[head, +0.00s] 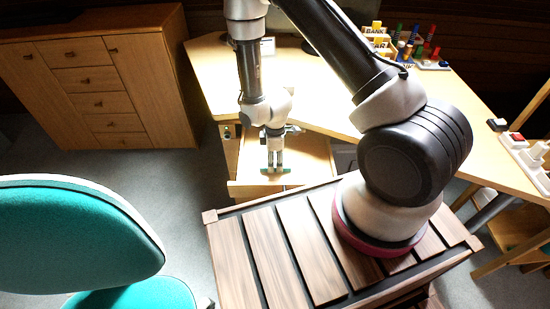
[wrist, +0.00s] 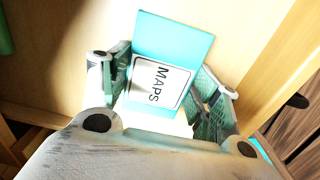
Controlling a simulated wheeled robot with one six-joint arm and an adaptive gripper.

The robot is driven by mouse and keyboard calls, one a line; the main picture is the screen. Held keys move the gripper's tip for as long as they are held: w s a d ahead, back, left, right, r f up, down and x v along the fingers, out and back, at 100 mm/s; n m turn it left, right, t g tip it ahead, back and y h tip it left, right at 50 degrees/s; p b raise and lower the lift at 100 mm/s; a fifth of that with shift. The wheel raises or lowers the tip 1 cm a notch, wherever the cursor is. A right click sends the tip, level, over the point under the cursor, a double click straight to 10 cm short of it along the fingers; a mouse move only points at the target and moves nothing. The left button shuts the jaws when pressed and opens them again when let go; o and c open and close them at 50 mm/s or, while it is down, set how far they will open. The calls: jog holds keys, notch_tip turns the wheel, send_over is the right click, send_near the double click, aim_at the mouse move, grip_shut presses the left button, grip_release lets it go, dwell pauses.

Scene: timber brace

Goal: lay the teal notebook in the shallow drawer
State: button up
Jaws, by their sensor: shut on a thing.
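The teal notebook (wrist: 172,42), with a white label reading MAPS, is between the fingers of my gripper (wrist: 165,95) in the wrist view. My gripper (head: 275,168) is shut on it and points down over the open shallow drawer (head: 312,160) in the head view. There the notebook (head: 265,171) shows only as a thin teal strip at the fingertips. The drawer's pale wooden floor (wrist: 70,55) lies behind the notebook in the wrist view, with a drawer wall (wrist: 285,65) to the right. I cannot tell whether the notebook touches the floor.
A teal chair (head: 75,235) is at the front left. A wooden cabinet (head: 95,90) stands at the back left. A green object (wrist: 5,35) edges into the wrist view.

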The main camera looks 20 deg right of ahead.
jog(key=shift+f, duration=0.15)
jog(key=o, duration=1.1)
notch_tip(320, 180, up, 12)
jog(key=shift+r, duration=0.1)
